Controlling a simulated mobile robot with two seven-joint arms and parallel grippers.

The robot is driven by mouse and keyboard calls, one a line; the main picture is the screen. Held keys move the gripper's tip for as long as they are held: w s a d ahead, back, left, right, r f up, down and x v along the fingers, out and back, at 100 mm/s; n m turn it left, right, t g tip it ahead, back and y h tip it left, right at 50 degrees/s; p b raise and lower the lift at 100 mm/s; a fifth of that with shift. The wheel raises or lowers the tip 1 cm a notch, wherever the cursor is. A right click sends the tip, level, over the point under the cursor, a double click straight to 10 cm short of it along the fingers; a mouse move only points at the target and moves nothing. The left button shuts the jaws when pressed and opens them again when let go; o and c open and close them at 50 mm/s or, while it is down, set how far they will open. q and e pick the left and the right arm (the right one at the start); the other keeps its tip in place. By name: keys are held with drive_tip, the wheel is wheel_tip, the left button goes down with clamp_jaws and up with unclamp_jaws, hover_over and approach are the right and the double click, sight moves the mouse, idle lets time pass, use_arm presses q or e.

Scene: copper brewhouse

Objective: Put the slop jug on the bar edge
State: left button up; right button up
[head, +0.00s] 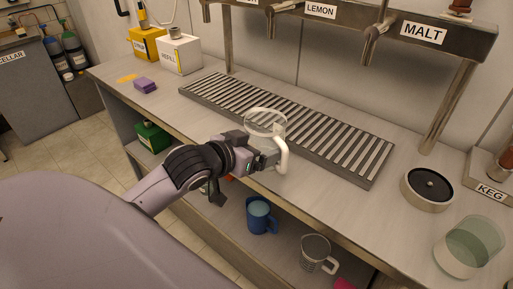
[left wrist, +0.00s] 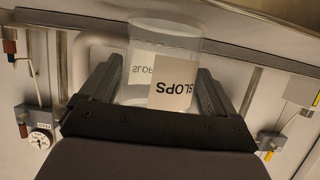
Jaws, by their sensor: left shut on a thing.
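The slop jug (head: 265,122) is a clear jug with a pale handle. It is in my left gripper (head: 266,158), at the front of the bar counter (head: 190,115), in front of the slatted drip tray. In the left wrist view the jug (left wrist: 172,42) stands between both fingers of the left gripper (left wrist: 155,92), with its white SLOPS label upside down in the picture. The fingers are shut on its sides. I cannot tell whether the jug's base touches the counter, as the gripper hides it. My right gripper is not in view.
The slatted drip tray (head: 290,125) lies under the taps. A purple sponge (head: 145,84) and a white box (head: 178,54) are at the left. A round dark-topped disc (head: 428,188) and a glass (head: 468,247) are at the right. Mugs, one blue (head: 260,216), stand on the lower shelf.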

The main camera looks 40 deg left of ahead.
use_arm(q)
drive_tip(key=shift+f, duration=0.15)
drive_tip(key=o, duration=1.1)
drive_tip(key=shift+r, duration=0.2)
drive_tip(key=d+p+v, duration=0.1)
drive_tip(key=p+v, duration=0.6)
drive_tip(key=v, duration=0.5)
drive_tip(key=s+d+f+g, duration=0.1)
drive_tip(key=s+d+f, duration=0.2)
drive_tip(key=f, duration=0.8)
drive_tip(key=s+d+f+m+g+h, duration=0.1)
drive_tip(key=s+d+f+g, duration=0.1)
drive_tip(key=d+f, duration=0.4)
wheel_tip(320, 180, down, 5)
drive_tip(key=shift+s+f, duration=0.15)
drive_tip(key=shift+s, duration=0.3)
